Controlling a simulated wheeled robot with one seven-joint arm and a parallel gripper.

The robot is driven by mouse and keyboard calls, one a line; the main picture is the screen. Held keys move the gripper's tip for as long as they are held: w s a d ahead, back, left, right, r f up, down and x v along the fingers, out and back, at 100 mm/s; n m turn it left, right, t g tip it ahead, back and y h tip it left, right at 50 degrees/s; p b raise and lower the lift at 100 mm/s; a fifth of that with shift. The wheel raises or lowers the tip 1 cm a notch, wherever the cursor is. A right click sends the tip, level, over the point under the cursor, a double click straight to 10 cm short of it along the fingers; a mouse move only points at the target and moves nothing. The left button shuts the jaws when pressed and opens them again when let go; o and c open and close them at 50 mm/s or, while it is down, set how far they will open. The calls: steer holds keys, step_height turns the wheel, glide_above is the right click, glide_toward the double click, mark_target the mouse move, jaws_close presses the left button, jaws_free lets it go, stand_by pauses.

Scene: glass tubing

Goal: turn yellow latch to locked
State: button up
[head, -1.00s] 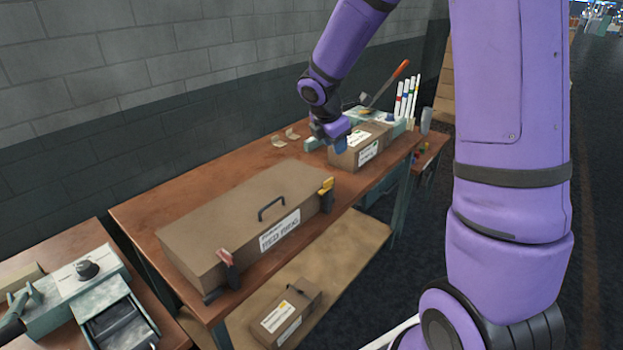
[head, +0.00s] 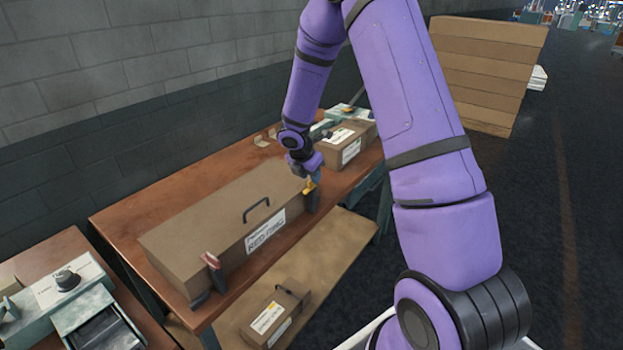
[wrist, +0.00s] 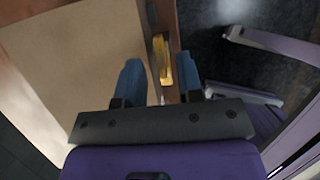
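A long brown case (head: 215,222) with a black handle and a white label lies on the wooden table. A yellow latch (head: 309,187) is on its right end, and a red latch (head: 211,261) is near its front left corner. My gripper (head: 312,177) is right at the yellow latch, partly covering it in the head view. In the wrist view my gripper (wrist: 160,82) is open, with its two blue fingers apart. The yellow latch (wrist: 162,60) shows between and just beyond the fingertips. I cannot tell whether either finger touches it.
A smaller labelled box (head: 350,145) stands behind on the table (head: 120,215). Another box (head: 275,315) lies on the lower shelf (head: 335,255). A second bench with a grey device (head: 65,290) is at the lower left. Stacked brown boards (head: 485,70) stand at the back right.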

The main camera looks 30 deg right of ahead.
steer(key=shift+x, duration=1)
jaws_close()
